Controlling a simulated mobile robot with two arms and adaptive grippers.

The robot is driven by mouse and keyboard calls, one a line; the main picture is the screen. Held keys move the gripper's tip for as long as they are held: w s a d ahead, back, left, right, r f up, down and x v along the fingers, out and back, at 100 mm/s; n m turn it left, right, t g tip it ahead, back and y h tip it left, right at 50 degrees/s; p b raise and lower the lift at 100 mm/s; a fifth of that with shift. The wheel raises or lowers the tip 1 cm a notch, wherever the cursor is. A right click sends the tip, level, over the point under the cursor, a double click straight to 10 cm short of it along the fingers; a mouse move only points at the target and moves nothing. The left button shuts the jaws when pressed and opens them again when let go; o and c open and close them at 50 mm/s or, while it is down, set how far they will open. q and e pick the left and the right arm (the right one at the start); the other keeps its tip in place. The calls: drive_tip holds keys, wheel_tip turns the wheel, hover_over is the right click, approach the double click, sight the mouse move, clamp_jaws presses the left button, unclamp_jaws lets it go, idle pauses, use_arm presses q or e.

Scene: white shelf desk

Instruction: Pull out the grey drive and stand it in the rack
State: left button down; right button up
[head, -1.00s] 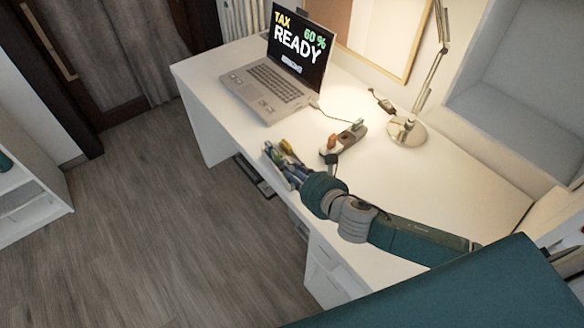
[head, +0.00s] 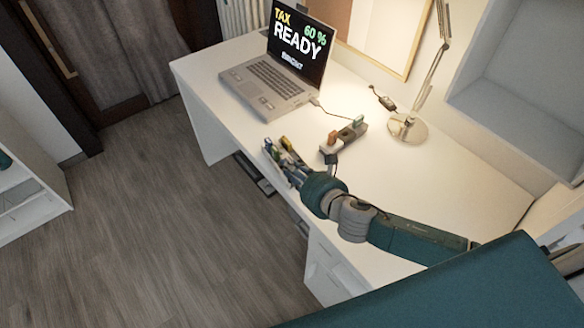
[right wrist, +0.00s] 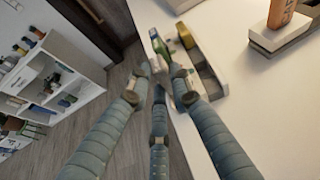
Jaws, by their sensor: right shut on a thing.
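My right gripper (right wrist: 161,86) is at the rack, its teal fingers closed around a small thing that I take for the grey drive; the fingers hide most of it. The light grey rack (right wrist: 211,82) stands at the desk's front edge, beside the fingertips. In the head view my right gripper (head: 292,174) covers part of the rack. I cannot tell whether the held thing touches the rack. My left gripper is out of view.
The hub (head: 345,138) behind the rack carries an orange drive (head: 333,138) and a green one. An open laptop (head: 265,88) is at the far left and a lamp (head: 407,127) at the back. The right half of the white desk (head: 455,185) is mostly clear.

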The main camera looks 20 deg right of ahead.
drive_tip(key=shift+f+b, duration=0.75)
drive_tip(key=shift+f, duration=0.45)
drive_tip(key=o, duration=1)
drive_tip(key=shift+s, duration=0.2)
drive_tip(key=v, duration=1.1)
drive_tip(key=shift+s+d+r, duration=0.15)
drive_tip(key=shift+s, duration=0.15)
